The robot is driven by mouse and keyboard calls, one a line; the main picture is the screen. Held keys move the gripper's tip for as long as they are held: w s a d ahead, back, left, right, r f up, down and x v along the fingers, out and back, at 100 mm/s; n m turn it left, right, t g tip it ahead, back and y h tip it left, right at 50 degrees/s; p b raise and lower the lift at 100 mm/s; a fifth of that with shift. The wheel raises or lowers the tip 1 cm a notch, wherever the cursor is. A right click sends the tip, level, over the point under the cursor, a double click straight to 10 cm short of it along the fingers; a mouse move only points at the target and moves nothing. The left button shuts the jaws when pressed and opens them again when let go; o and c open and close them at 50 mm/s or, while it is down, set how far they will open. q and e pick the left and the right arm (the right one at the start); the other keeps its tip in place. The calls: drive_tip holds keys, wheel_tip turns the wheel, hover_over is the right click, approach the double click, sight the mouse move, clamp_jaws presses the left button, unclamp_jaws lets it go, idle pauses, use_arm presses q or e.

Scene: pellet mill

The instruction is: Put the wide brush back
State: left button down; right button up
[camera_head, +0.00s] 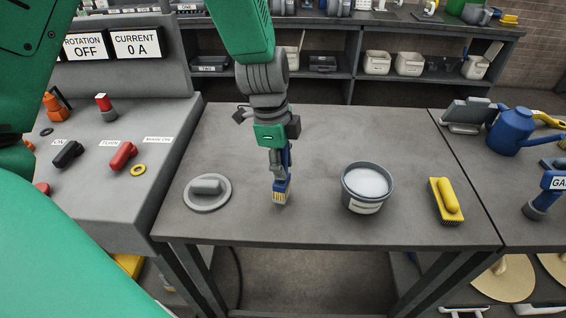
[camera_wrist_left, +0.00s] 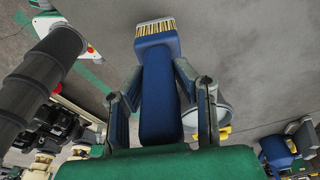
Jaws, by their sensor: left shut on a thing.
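The wide brush (camera_head: 282,188) has a blue handle and a pale bristle end. It hangs bristles down over the grey table, between a round grey lid and a tub. I cannot tell whether the bristles touch the tabletop. My left gripper (camera_head: 279,165) is shut on its handle. In the left wrist view the brush (camera_wrist_left: 158,85) lies between the two fingers of the gripper (camera_wrist_left: 160,95), with its bristles pointing away from the palm. My right gripper is not in view.
On the table (camera_head: 330,120) are the lid with a handle (camera_head: 208,190), a grey tub of white material (camera_head: 366,187) and a yellow scrub brush (camera_head: 446,201). A control console (camera_head: 90,150) stands at the left. A blue watering can (camera_head: 512,130) is at the right. The table's back middle is clear.

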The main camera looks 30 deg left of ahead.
use_arm(q)
drive_tip(key=shift+f, duration=0.1)
drive_tip(key=shift+d+f, duration=0.1)
drive_tip(key=shift+f, duration=0.45)
drive_tip(key=shift+f, duration=0.1)
idle(0.5)
unclamp_jaws()
idle(0.4)
drive_tip(key=shift+s+a+r+p, duration=0.1)
drive_tip(key=shift+a+r+p, duration=0.1)
drive_tip(key=shift+r+p, duration=1.3)
drive_tip(key=shift+s+a+r+p, duration=0.1)
drive_tip(key=shift+a+r+p, duration=0.1)
drive_tip(key=shift+r+p, duration=1.25)
drive_tip(key=shift+a+r+p, duration=0.2)
drive_tip(key=shift+r+p, duration=1.25)
drive_tip(key=shift+r, duration=0.05)
